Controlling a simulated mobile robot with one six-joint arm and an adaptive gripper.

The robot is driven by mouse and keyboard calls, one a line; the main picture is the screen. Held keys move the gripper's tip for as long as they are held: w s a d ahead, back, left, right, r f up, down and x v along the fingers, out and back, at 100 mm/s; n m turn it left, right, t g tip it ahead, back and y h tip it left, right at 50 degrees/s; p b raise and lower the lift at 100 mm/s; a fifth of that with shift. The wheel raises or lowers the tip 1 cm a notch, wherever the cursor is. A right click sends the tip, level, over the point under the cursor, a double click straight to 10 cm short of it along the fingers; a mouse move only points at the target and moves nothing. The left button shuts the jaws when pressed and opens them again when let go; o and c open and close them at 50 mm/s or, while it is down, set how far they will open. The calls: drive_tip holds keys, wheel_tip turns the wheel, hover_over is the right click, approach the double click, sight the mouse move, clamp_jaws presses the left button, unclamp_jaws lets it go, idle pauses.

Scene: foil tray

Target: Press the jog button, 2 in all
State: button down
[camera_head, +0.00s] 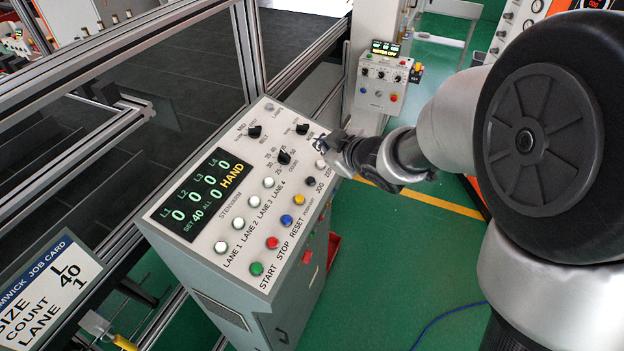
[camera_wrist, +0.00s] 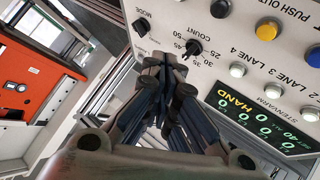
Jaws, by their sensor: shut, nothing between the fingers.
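The black jog button (camera_head: 310,181) is in the right-hand button row of the sloped control panel (camera_head: 235,205), between the yellow push-out button and the white zero button. In the wrist view the black button (camera_wrist: 222,8) shows at the top edge, right of my fingers. My gripper (camera_head: 322,143) is shut and empty at the panel's upper right edge, beyond the zero button and off the jog button. In the wrist view its fingertips (camera_wrist: 166,60) are together near the count knob; contact cannot be told. The display (camera_head: 200,190) reads HAND, SET 40 and zeros.
The yellow push-out (camera_head: 298,199), blue reset (camera_head: 286,219) and white zero (camera_head: 320,163) buttons are close to the jog button. The count knob (camera_head: 283,156) and mode knob (camera_head: 254,132) stand up from the panel. A job card (camera_head: 55,290) is at lower left.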

drive_tip(key=b, duration=0.9)
hover_over(313, 183)
drive_tip(key=shift+f, duration=4.2)
drive_tip(key=shift+a+f+b, duration=0.15)
drive_tip(key=shift+f+b, duration=0.15)
drive_tip(key=shift+f, duration=0.15)
drive_tip(key=shift+w+a+f+b, duration=0.1)
drive_tip(key=shift+f+b, duration=0.35)
drive_tip(key=shift+d+r+p, duration=0.25)
drive_tip(key=shift+r+p, duration=0.65)
drive_tip(key=shift+p, duration=0.1)
drive_tip(key=r+p, duration=0.1)
drive_tip(key=d+r+p, duration=0.1)
drive_tip(key=r+p, duration=0.2)
drive_tip(key=p, duration=0.1)
drive_tip(key=shift+s+d+r, duration=0.2)
drive_tip(key=shift+s+r, duration=0.15)
